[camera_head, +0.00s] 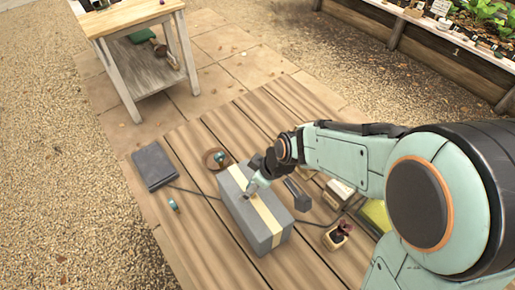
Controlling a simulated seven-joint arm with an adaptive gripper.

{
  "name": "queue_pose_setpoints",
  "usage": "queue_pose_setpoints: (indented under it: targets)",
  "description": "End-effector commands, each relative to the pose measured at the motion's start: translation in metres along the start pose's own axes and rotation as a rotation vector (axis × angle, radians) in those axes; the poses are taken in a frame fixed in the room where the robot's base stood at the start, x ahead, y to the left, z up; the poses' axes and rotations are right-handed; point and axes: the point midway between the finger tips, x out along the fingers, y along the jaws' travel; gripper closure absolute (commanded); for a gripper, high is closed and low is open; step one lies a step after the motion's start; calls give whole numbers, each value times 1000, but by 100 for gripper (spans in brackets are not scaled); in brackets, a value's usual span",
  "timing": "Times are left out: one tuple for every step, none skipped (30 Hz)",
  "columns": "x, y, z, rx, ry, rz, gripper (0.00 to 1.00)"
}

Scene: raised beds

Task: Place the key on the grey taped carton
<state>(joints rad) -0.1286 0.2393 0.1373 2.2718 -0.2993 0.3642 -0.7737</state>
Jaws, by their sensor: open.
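The grey carton (263,230) with a cream tape strip along its top stands on the wooden decking. My gripper (248,194) reaches down over the carton's top, near its far end, with its fingertips close to the tape. The jaws are open, but they are small in this view, and I cannot tell whether they touch the carton. A small dark spot shows at the fingertips; I cannot tell whether it is the key or part of the gripper. I cannot make out the key for certain anywhere else.
A dark grey flat box (154,165) and a small teal ring (173,204) lie left of the carton. A brown dish (216,158) sits behind it. A dark block (298,195), a white-topped box (340,192) and a small pot (337,236) stand right. A cable crosses the deck.

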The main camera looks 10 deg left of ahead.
Motion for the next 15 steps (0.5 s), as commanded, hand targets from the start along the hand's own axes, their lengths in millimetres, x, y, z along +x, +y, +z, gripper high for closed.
queue_pose_setpoints:
  targets:
    - [-2,0,-1,-1,1,1,38]
    - [-3,0,-2,-1,2,2,38]
    - [-7,1,-2,-1,2,3,38]
    - [-11,1,-2,0,3,3,38]
    - [-16,1,-2,0,4,5,38]
    - [-23,1,-2,0,4,6,38]
    - [-29,1,-2,-1,4,6,38]
    - [-36,1,-2,-1,4,7,38]
    - [-46,2,-2,1,4,8,38]
    - [-53,2,-2,1,5,7,38]
    - [-61,2,-2,0,5,8,38]
    - [-71,2,-2,0,4,9,38]
    - [-77,2,-2,0,5,7,38]
    - [-84,1,-2,0,4,7,38]
    - [-92,1,-2,0,3,6,38]
